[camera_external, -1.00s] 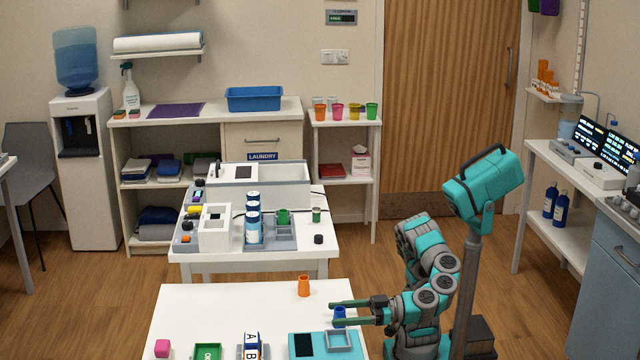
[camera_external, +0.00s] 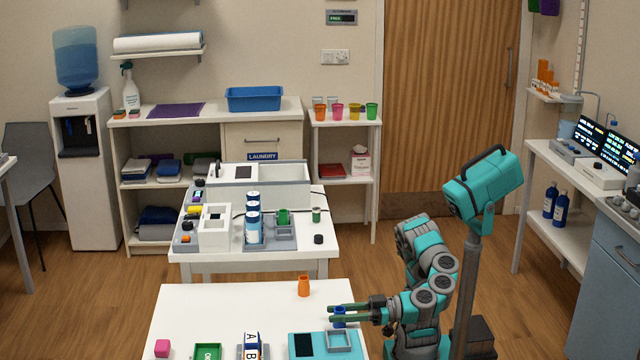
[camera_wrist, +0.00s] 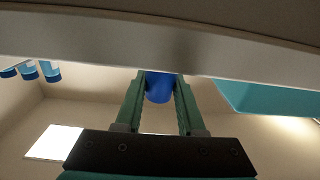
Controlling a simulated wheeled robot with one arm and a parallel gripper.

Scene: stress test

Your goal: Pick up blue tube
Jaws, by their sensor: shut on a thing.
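The blue tube (camera_external: 340,318) is a small blue cup-like piece at the right part of the near white table, just behind the teal device. My gripper (camera_external: 336,313) reaches in from the right with its green fingers on either side of the tube. In the wrist view the blue tube (camera_wrist: 159,88) sits between the fingertips of my gripper (camera_wrist: 160,92), which is shut on it. The fingers hide part of the tube. I cannot tell whether its base touches the table.
An orange cup (camera_external: 304,286) stands behind the tube. A teal device (camera_external: 308,344) with a tray lies in front. The table's left middle is clear.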

